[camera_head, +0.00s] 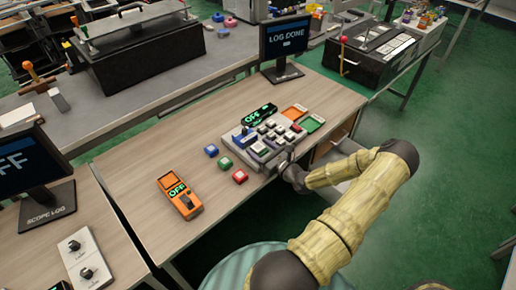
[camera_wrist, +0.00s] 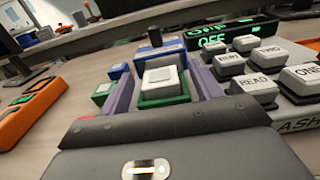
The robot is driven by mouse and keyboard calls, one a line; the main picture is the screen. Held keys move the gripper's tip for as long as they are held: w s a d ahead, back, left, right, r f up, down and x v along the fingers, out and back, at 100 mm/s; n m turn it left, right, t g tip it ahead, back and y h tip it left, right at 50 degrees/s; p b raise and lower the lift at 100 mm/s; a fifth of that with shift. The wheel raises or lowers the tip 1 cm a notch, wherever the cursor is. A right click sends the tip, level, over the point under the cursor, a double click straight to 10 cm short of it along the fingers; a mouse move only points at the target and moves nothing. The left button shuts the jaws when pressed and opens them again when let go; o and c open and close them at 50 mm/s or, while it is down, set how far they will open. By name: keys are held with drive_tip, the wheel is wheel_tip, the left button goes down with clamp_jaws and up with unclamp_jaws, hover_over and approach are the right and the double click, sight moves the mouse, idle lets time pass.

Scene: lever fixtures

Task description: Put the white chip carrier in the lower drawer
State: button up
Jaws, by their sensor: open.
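The white chip carrier (camera_wrist: 161,80) sits in a green-edged socket on the grey programmer unit (camera_head: 236,142). My gripper (camera_wrist: 163,88) is open in the wrist view, with one purple-grey finger on each side of the carrier. I cannot tell whether either finger touches it. In the head view my gripper (camera_head: 285,160) is at the front edge of the unit, and the carrier is hard to make out. Below the desk's right end, a pale grey drawer part (camera_head: 345,188) shows partly behind my arm. I cannot tell how far it is open.
A blue carrier (camera_head: 211,150), a green carrier (camera_head: 225,163) and a red carrier (camera_head: 240,177) lie left of the unit. An orange handheld meter (camera_head: 180,196) reads OFF. A black lever (camera_wrist: 155,37) stands behind the socket. A LOG DONE monitor (camera_head: 287,40) stands at the back.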

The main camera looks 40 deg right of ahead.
sight(261, 149)
drive_tip(key=shift+s+d, duration=0.1)
drive_tip(key=shift+a, duration=0.2)
drive_tip(key=c, duration=1.1)
drive_tip(key=shift+d+r, duration=0.1)
drive_tip(key=shift+r, duration=0.3)
wheel_tip(261, 149, up, 3)
drive_tip(key=shift+r, duration=0.1)
drive_tip(key=s, duration=0.6)
drive_tip(key=s+d, duration=0.1)
drive_tip(key=s, duration=0.5)
drive_tip(key=s+b, duration=0.1)
drive_tip(key=s, duration=0.5)
drive_tip(key=shift+d+f, duration=0.2)
drive_tip(key=shift+f, duration=0.05)
